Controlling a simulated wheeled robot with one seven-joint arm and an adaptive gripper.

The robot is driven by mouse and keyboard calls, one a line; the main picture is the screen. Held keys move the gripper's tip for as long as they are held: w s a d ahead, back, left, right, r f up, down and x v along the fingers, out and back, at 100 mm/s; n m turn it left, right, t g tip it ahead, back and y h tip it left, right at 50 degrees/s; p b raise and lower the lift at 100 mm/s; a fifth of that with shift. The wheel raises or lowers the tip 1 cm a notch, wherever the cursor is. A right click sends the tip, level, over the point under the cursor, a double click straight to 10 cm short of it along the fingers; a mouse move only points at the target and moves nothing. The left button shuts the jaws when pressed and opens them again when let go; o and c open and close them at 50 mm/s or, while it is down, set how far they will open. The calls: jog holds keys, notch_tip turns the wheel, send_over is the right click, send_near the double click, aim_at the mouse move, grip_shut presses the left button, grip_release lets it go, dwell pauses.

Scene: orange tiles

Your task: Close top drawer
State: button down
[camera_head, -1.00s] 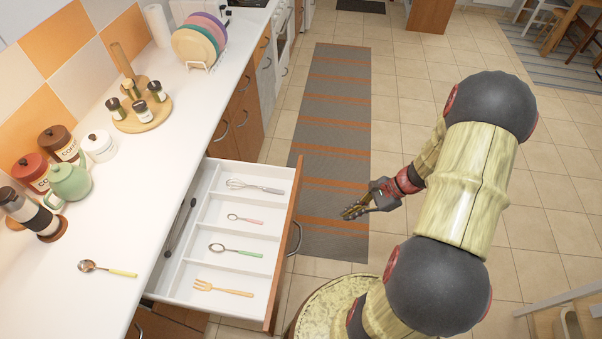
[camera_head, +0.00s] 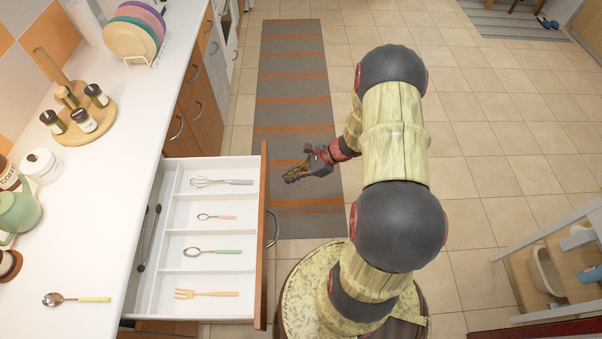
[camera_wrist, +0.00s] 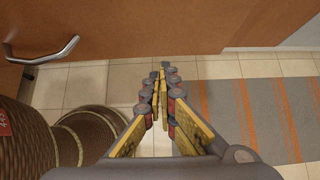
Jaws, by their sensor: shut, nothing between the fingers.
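The top drawer (camera_head: 264,187) is pulled out from the counter, with a white divided inside and an orange-brown front. Its curved metal handle (camera_head: 273,228) is on the front face, and the handle (camera_wrist: 45,52) also shows at the left of the wrist view. My gripper (camera_head: 290,177) is to the right of the drawer front, apart from it. In the wrist view its fingers (camera_wrist: 160,85) are together and empty, pointing toward the wooden front at the top of the picture.
Inside the drawer lie a whisk (camera_head: 220,182), two spoons and a fork (camera_head: 207,294). A spoon (camera_head: 75,299) lies on the white counter (camera_head: 110,180), with jars behind. A striped rug (camera_head: 293,110) covers open floor.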

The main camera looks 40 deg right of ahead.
jog(key=shift+w+a+f, duration=0.1)
jog(key=shift+w+a, duration=0.55)
jog(key=shift+a, duration=0.25)
jog(key=shift+w+a+f, duration=0.1)
jog(key=shift+w+a, duration=0.5)
jog(key=shift+a, duration=0.3)
